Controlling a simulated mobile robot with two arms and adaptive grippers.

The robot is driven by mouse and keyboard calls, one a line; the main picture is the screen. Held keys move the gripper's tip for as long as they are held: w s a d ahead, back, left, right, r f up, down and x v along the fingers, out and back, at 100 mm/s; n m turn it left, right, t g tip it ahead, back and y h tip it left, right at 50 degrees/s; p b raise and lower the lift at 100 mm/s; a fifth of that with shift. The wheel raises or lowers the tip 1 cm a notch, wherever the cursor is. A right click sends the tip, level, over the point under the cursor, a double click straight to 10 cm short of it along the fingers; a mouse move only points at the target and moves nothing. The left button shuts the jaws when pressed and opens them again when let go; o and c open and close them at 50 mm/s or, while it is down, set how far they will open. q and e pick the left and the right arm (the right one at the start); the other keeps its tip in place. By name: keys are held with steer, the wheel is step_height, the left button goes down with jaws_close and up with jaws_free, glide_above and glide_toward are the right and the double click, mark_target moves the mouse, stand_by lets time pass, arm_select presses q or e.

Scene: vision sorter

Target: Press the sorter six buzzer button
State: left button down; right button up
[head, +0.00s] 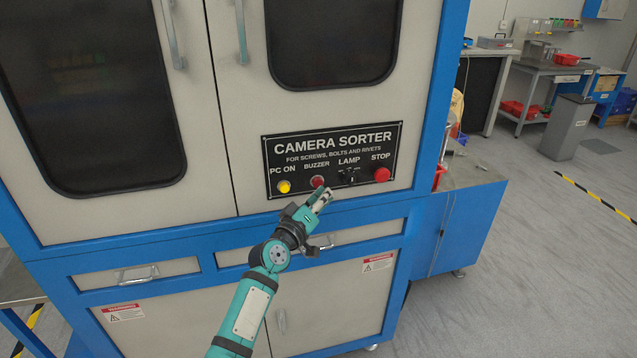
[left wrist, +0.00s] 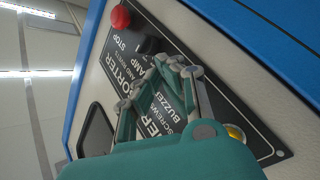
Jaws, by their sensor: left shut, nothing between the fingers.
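The buzzer button (head: 317,181) is a small red button under the word BUZZER on the black camera sorter panel (head: 300,140). In the head view my left gripper (head: 327,193) is shut and empty, its fingertips just below and to the right of the button. I cannot tell whether they touch the panel. In the left wrist view the shut fingers (left wrist: 168,64) reach across the panel (left wrist: 215,100) and hide the buzzer button. My right gripper is out of view.
A yellow PC ON button (head: 284,187) is left of the buzzer. The black lamp knob (head: 348,177) and larger red stop button (head: 382,174) are close on the right. A drawer handle (head: 321,243) sticks out below the panel.

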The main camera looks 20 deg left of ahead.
arm_select(q)
steer(key=s+d+p, duration=0.1)
steer(key=s, duration=0.1)
steer(key=s+d+p, duration=0.1)
steer(key=s+p, duration=0.1)
steer(key=shift+d, duration=0.4)
stand_by(0.7)
